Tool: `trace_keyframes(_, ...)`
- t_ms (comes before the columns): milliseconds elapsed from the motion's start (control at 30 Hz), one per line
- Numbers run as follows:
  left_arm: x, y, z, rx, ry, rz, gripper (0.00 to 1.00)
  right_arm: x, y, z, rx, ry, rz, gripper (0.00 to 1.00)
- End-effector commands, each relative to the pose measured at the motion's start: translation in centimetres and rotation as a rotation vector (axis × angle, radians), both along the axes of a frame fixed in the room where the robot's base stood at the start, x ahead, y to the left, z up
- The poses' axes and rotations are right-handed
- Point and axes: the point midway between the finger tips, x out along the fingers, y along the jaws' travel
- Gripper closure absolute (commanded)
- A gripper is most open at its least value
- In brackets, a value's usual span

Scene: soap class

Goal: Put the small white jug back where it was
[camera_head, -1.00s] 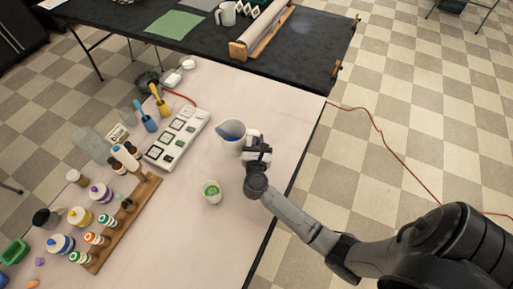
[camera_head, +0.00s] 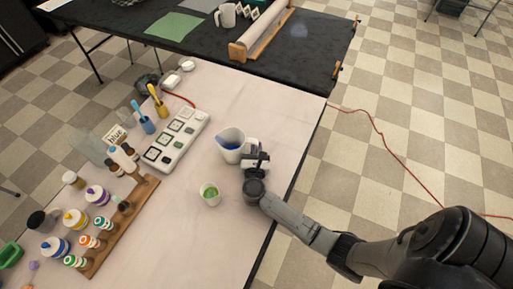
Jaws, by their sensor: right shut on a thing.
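The small white jug (camera_head: 231,153) is on or just above the pale table, right of its middle, with blue inside it. I cannot tell whether its base touches the table. My right gripper (camera_head: 252,154) is at the jug's right side, shut on it; the fingers partly hide that side. A small white cup (camera_head: 209,197) with green inside stands in front of the jug, to its lower left, apart from it. My left gripper is not in view.
A white tray (camera_head: 180,134) with several square wells lies left of the jug. A wooden rack (camera_head: 125,225) and several bottles stand further left. A blue-handled tool (camera_head: 145,120) and a yellow one (camera_head: 158,101) stand behind. The table's right edge is close to my gripper.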

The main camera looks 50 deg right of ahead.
Motion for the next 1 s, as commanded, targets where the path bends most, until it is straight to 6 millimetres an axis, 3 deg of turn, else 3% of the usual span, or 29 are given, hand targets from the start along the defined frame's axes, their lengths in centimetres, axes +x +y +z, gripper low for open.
trace_keyframes(267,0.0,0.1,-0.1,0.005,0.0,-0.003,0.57,0.0,0.0,-0.1,0.0,0.0,0.0,0.63)
trace_keyframes(600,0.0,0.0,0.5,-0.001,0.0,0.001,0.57,0.0,0.0,0.5,-0.001,0.0,0.0,0.62)
trace_keyframes(1000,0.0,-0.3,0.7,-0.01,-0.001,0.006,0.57,-4.6,5.2,0.2,0.003,0.003,0.0,0.62)
